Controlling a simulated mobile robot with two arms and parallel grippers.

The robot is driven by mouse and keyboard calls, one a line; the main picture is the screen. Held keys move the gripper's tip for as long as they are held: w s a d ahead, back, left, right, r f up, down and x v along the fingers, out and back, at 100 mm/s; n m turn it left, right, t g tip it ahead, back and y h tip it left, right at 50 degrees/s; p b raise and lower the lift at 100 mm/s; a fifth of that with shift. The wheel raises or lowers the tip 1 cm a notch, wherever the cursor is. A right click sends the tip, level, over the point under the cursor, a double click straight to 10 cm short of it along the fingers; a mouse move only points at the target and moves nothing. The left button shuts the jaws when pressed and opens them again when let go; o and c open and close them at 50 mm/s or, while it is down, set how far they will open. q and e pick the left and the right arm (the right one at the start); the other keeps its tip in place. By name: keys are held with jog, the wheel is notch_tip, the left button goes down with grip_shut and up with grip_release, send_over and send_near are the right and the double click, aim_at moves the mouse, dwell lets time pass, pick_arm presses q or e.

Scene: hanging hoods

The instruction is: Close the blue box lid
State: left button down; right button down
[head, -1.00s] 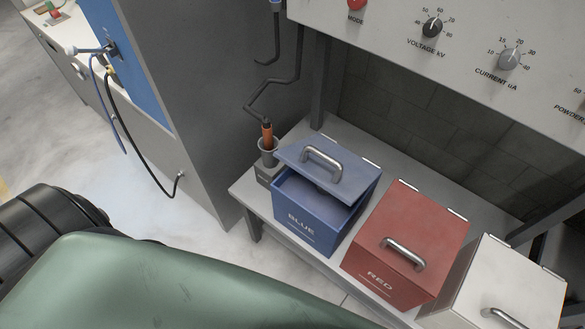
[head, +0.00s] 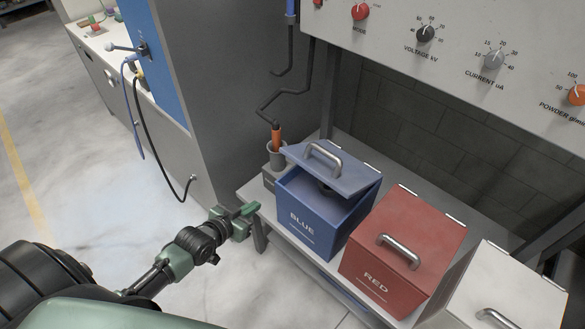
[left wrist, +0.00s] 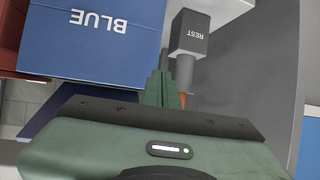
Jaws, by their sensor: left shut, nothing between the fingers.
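The blue box (head: 308,232) stands on the grey bench, with its lid (head: 352,181) partly open. The lid is hinged at the back and tilts up at the front, leaving a dark gap above the box. A metal handle (head: 323,155) sits on the lid. My left gripper (head: 250,208) is shut and empty, low and to the left of the box near the bench's edge. In the left wrist view the blue box (left wrist: 85,45) shows upside down, beside the shut fingers (left wrist: 161,75). My right gripper is out of view.
A red box (head: 400,250) and a white box (head: 510,290) stand to the right of the blue one, lids shut. A holder marked REST (left wrist: 190,35) with an orange-handled tool (head: 276,138) is to the left. A control panel (head: 450,45) overhangs the bench.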

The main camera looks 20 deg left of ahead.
aim_at(310, 152)
pick_arm(q)
jog(key=w+d+r+m+t+h, duration=0.1)
jog(key=d+r+t+h, duration=0.15)
jog(key=r, duration=0.75)
jog(key=w+d+r+m+t+h, duration=0.1)
jog(key=d+r, duration=0.3)
jog(key=r, duration=0.6)
jog(key=shift+g, duration=0.25)
jog(key=p+x, duration=0.1)
jog(key=x, duration=0.8)
jog(key=shift+w+d+r, duration=0.1)
jog(key=shift+d+r, duration=0.05)
jog(key=shift+d, duration=0.05)
jog(key=shift+w+d+f, duration=0.2)
jog(key=shift+w+f, duration=0.15)
jog(key=shift+w, duration=0.2)
jog(key=shift+s+a+f+p, duration=0.15)
jog(key=shift+s+f, duration=0.2)
jog(key=shift+f, duration=0.25)
jog(key=shift+s+a+f+p, duration=0.15)
jog(key=shift+s+f, duration=0.2)
jog(key=shift+f, duration=0.2)
jog(key=shift+s+a+f, duration=0.1)
jog(key=shift+s+f, duration=0.25)
jog(key=shift+f, duration=0.15)
